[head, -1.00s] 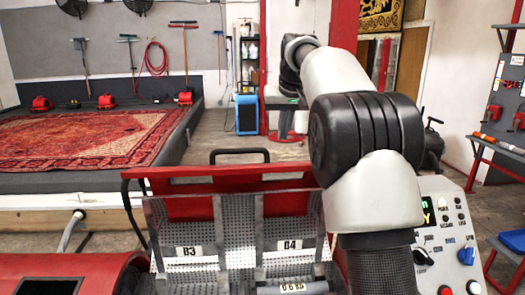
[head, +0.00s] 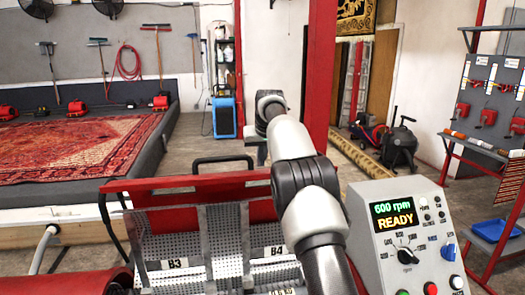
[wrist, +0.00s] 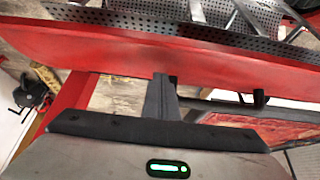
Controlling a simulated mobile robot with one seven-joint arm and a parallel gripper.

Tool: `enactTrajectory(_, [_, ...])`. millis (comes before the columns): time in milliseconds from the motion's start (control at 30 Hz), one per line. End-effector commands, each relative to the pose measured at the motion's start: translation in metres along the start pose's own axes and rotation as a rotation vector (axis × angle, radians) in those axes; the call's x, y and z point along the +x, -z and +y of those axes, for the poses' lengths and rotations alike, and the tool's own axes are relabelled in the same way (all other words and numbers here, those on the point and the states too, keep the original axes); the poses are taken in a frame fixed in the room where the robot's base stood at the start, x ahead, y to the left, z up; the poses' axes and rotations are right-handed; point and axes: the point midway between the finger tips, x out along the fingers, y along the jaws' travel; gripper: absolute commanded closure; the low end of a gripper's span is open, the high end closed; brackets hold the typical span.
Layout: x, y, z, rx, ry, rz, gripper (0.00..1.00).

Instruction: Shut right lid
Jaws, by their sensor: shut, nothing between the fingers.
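A perforated metal panel labelled B4 (head: 262,235) is on the right of the machine in the head view, beside a matching panel labelled B3 (head: 178,245). Both slope up to a raised red lid band (head: 160,190) with a black handle (head: 222,161) behind it. I cannot tell which part is the right lid. My gripper (wrist: 164,84) is shut and empty in the wrist view, its fingertips over the lower edge of the red band (wrist: 110,50). Whether they touch it is unclear. In the head view my arm crosses the band's right end, and my fingers are not visible.
A control box (head: 405,240) at right reads "600 rpm READY". A red post (head: 319,80) and a black vacuum (head: 400,143) stand behind. A rug (head: 80,145) lies on a raised platform at left. A tool rack (head: 490,110) stands at right.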

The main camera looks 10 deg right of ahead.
Motion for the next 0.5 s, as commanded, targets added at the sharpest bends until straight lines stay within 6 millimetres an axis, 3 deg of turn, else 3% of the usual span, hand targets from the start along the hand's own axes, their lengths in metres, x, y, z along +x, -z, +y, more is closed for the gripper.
enactTrajectory(500, [-0.014,-0.035,0.0,-0.001,0.0,0.0,1.0])
